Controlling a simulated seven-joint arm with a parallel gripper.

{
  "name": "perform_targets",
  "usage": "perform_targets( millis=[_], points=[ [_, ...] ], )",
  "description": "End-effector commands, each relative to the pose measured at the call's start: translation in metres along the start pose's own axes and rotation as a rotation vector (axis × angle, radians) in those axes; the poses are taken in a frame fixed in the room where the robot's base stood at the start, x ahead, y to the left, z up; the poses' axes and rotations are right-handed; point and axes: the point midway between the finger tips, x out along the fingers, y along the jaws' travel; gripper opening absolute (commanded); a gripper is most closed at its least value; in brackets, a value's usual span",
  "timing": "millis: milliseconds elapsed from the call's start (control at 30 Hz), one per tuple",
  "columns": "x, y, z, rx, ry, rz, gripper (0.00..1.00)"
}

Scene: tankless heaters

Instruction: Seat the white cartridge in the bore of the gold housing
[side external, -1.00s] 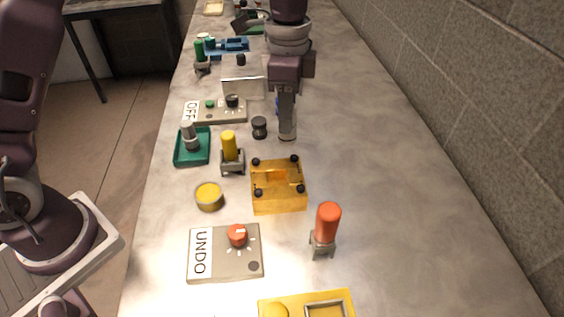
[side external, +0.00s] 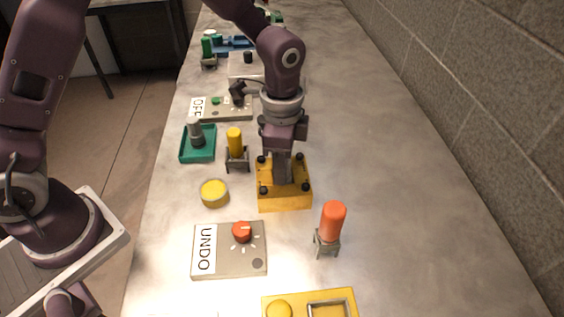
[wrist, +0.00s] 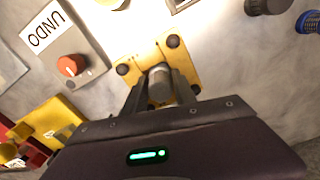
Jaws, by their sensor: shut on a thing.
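The gold housing (side external: 284,199) is a square block with dark knobs at its corners, standing mid-table in the side view. It also shows in the wrist view (wrist: 178,58), below my fingers. My gripper (side external: 282,172) points down over the middle of the housing. In the wrist view my gripper (wrist: 160,90) is shut on a pale cylinder, the white cartridge (wrist: 159,82), which lines up over the housing's centre. The bore is hidden behind the cartridge and fingers. I cannot tell how far the cartridge is in it.
An UNDO panel (side external: 229,250) with a red knob and a yellow round tin (side external: 213,192) stand left of the housing. A red cylinder on a stand (side external: 331,228) is at front right. A yellow cylinder on a stand (side external: 235,148) is behind left. The table's right side is clear.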

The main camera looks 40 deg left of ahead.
Motion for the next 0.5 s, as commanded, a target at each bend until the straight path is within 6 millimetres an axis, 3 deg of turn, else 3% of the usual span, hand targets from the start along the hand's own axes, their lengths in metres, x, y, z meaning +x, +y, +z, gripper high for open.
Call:
perform_targets(
  millis=[33, 67, 133, 500],
  points=[
    [0.0016, 0.0, 0.0002, 0.0, 0.0, 0.0, 0.0],
    [0.0013, -0.0001, 0.0001, 0.0, 0.0, 0.0, 0.39],
    [0.0011, 0.0, 0.0001, 0.0, 0.0, 0.0, 0.52],
    [-0.0045, -0.0003, -0.0004, 0.0, 0.001, -0.001, 0.54]
  ],
)
